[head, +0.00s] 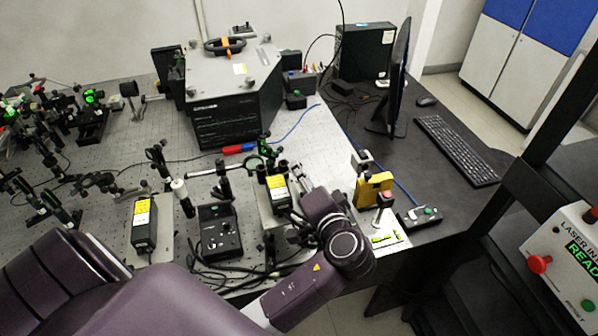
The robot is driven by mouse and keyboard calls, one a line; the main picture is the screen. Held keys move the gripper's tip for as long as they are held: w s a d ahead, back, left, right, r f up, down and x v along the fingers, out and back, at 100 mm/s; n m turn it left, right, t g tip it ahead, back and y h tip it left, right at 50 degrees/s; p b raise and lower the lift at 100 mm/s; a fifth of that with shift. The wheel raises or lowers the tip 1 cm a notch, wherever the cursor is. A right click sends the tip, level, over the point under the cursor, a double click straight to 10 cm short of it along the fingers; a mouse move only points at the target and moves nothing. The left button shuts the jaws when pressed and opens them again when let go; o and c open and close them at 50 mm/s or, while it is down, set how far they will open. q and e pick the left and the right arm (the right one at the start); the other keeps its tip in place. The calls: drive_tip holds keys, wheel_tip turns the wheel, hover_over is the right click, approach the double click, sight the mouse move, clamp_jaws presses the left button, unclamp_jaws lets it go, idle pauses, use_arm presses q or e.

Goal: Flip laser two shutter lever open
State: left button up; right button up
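Two small dark laser boxes with yellow labels stand on the optical bench (120,180): a left one (145,225) and a right one (278,191). I cannot read which of them is laser two. The shutter lever is too small or hidden to make out. My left arm comes in from the lower left, and its gripper (287,172) is just right of the right laser box, pointing away from me. The wrist hides the bench below it. The fingers are too small to show whether they are open or shut. My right gripper is out of view.
A black control box (216,232) and thin optic posts stand between the lasers. A yellow block (374,190) and a green-button box (419,217) are right of my wrist. A big spectrometer housing (235,100) stands behind. A monitor (398,75) and keyboard (456,150) are further right.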

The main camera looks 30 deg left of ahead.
use_arm(q)
drive_tip(key=v, duration=1)
drive_tip(key=shift+d, duration=0.2)
